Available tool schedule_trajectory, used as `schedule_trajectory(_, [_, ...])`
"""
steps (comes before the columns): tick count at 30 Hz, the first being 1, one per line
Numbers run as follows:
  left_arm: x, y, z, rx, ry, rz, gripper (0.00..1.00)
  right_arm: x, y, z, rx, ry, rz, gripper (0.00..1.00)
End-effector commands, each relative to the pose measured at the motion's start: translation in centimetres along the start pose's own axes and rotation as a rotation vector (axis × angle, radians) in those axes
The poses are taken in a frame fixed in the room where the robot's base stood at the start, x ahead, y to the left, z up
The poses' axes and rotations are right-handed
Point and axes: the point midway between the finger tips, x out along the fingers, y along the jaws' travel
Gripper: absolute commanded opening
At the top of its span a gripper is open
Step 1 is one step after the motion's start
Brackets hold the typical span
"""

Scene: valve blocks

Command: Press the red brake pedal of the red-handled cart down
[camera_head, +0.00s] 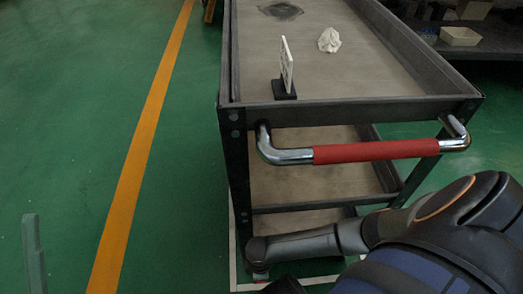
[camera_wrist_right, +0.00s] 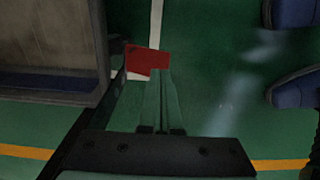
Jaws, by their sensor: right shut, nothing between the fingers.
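The red-handled cart (camera_head: 235,160) stands in the middle of the head view, with its red handle (camera_head: 375,151) facing me. The red brake pedal (camera_wrist_right: 146,60) shows in the right wrist view as a flat red plate beside the cart's lower corner. My right gripper (camera_wrist_right: 158,74) is shut and empty, its fingertips overlapping the pedal's near right edge in that view. I cannot tell whether they touch it. In the head view my right arm reaches to the cart's lower left front corner, hiding most of the pedal area. A grey-green finger of my left gripper (camera_head: 33,250) appears at lower left; its opening cannot be judged.
A shelf with a pale tray (camera_head: 460,36) is at upper right. Green floor with an orange line (camera_head: 140,150) is clear on the left.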

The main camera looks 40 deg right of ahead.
Motion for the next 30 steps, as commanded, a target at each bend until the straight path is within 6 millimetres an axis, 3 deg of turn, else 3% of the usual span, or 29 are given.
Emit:
schedule_trajectory(13, [0.0, 0.0, 0.0, 0.0, -0.001, -0.001, 0.5, 0.1, 0.0, 0.0, 0.0, 0.0, 0.0, 0.0])
schedule_trajectory(30, [-0.1, 0.0, 0.1, 0.0, -0.001, 0.0, 0.5, 1.7, 0.0, 0.0, 0.001, 0.0, 0.0, 0.0])
